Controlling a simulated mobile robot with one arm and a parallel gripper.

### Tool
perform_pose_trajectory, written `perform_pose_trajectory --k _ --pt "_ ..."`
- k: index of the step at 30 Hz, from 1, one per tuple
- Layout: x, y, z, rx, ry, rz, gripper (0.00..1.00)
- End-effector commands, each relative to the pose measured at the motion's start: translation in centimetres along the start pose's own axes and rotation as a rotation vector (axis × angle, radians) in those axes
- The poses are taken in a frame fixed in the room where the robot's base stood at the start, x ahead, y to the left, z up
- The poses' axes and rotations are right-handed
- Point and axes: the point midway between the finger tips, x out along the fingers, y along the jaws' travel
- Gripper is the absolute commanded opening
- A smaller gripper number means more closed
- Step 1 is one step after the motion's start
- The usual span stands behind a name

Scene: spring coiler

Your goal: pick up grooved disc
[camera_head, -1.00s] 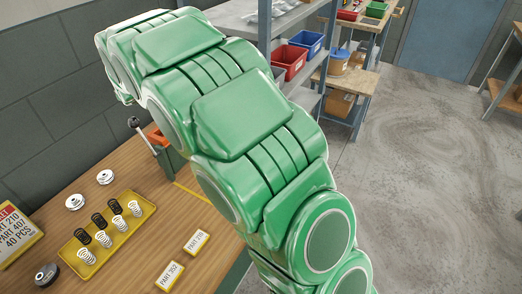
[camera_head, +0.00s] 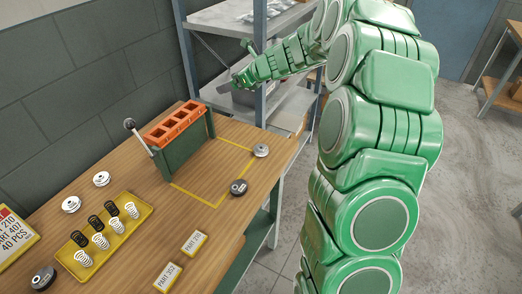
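Several small discs lie on the wooden bench. A dark disc (camera_head: 238,187) and a silver disc (camera_head: 261,151) lie at the right, by the yellow outline. Two pale discs (camera_head: 101,178) (camera_head: 71,204) lie at the left behind the yellow tray, and another dark disc (camera_head: 43,279) lies at the front left. I cannot tell for sure which one is the grooved disc. My green arm rises at the right and reaches back to the left. My gripper (camera_head: 236,72) is small and far off, near the grey shelf, apart from all discs. Its fingers are unclear.
A green fixture (camera_head: 184,150) with an orange slotted top and a side lever stands at the bench's back. The yellow tray (camera_head: 108,247) holds several black and white springs. Two part labels (camera_head: 168,277) (camera_head: 194,243) lie at the front. A grey shelf (camera_head: 290,104) stands behind.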

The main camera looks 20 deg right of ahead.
Motion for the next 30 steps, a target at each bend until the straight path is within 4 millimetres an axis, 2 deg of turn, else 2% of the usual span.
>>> perform_pose_trajectory --k 1,6,9,15,25,26,30 --pt "-1.8 -0.6 -1.0 -0.004 -0.011 0.015 0.86" --pt "-7.3 -0.8 -4.0 -0.043 -0.051 0.096 0.86" --pt "-10.0 -0.5 -5.4 -0.064 -0.074 0.137 0.86" --pt "-13.9 0.1 -7.3 -0.091 -0.111 0.190 0.86" --pt "-18.5 1.4 -9.5 -0.122 -0.161 0.251 0.86" --pt "-18.6 1.5 -9.8 -0.123 -0.164 0.255 0.86" --pt "-16.9 1.5 -12.0 -0.121 -0.161 0.254 0.86"
